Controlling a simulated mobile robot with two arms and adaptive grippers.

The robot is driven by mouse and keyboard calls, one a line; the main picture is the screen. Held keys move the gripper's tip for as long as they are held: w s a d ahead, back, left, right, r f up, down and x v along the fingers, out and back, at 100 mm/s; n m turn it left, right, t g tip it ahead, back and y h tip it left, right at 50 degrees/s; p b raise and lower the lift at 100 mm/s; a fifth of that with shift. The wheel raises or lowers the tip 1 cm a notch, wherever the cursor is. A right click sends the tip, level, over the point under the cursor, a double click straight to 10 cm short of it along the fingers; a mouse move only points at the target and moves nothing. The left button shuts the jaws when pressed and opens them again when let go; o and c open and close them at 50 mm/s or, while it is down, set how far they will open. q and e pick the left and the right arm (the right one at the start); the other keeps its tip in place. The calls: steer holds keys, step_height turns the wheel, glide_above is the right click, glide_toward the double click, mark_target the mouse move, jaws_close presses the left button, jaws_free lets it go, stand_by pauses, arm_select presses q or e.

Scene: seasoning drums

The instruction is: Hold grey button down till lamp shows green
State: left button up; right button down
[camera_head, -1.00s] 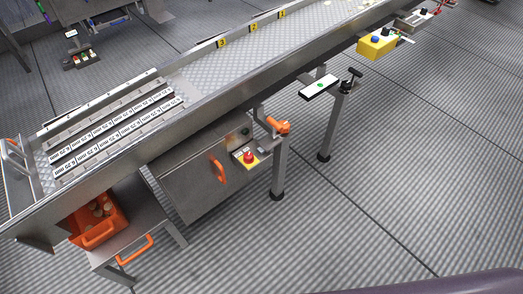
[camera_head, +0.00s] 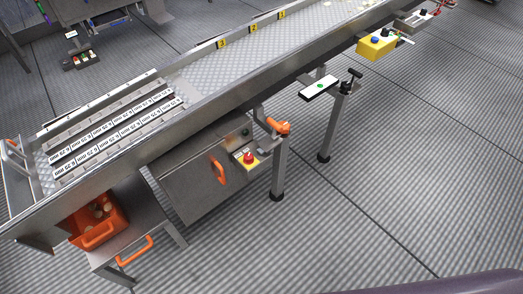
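No grey button can be made out for sure at this size. A yellow box (camera_head: 377,45) on the conveyor's far right side carries a blue button (camera_head: 375,40) and a dark knob. A white panel (camera_head: 319,88) with a green spot (camera_head: 320,86) sits on a bracket at the conveyor's near side; I cannot tell whether the spot is a lit lamp. Neither gripper is in view.
The long steel conveyor (camera_head: 222,74) runs diagonally, with labelled strips at its left end. An orange bin (camera_head: 98,235) sits under that end. Support legs (camera_head: 281,170) stand on the ribbed floor. The floor at right (camera_head: 420,170) is clear.

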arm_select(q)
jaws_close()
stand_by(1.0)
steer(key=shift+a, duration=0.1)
